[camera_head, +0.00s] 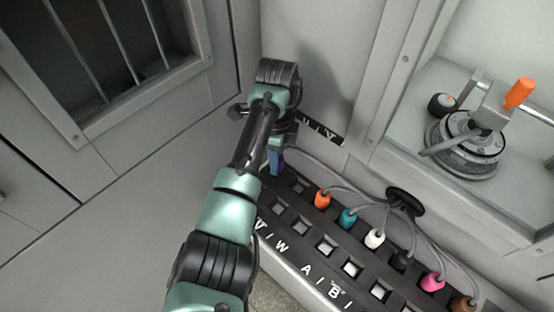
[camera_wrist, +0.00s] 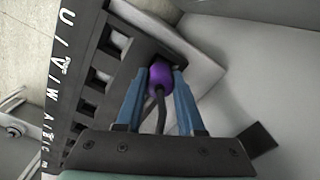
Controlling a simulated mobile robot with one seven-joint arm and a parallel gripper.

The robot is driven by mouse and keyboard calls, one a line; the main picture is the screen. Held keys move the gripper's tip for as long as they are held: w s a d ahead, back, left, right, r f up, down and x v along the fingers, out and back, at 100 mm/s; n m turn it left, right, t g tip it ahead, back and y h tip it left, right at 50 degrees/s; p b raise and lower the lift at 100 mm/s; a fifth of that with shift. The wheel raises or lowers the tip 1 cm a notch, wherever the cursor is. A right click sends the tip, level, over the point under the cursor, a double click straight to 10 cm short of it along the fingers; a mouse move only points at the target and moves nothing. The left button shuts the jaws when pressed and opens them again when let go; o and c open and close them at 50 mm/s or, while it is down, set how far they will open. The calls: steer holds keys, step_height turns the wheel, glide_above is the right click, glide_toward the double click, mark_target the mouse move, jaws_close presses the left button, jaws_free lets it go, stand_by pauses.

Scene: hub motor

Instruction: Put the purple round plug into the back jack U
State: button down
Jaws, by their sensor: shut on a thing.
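The purple round plug (camera_wrist: 160,76) is between the two blue fingers of my gripper (camera_wrist: 160,84) in the wrist view, with its grey cable trailing back toward the wrist. The plug's front end is at the panel's upper part in the wrist view. Whether it is in a jack is hidden. Back jack U is covered by my gripper and the plug. The letter U (camera_wrist: 68,15) is printed on the panel's front strip.
Orange (camera_head: 322,198), teal (camera_head: 348,217), white (camera_head: 375,238), black, pink (camera_head: 432,282) and brown plugs sit along the panel's back side, with cables running to a black holder (camera_head: 404,203). Several front openings look empty. Grey walls stand close behind. A hub motor (camera_head: 466,143) stands in the recess at right.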

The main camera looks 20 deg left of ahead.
steer(key=shift+f, duration=0.3)
steer(key=shift+f, duration=0.1)
steer(key=c, duration=0.5)
jaws_free()
step_height(320, 180, up, 12)
steer(key=shift+r+p, duration=0.15)
steer(key=shift+p, duration=0.8)
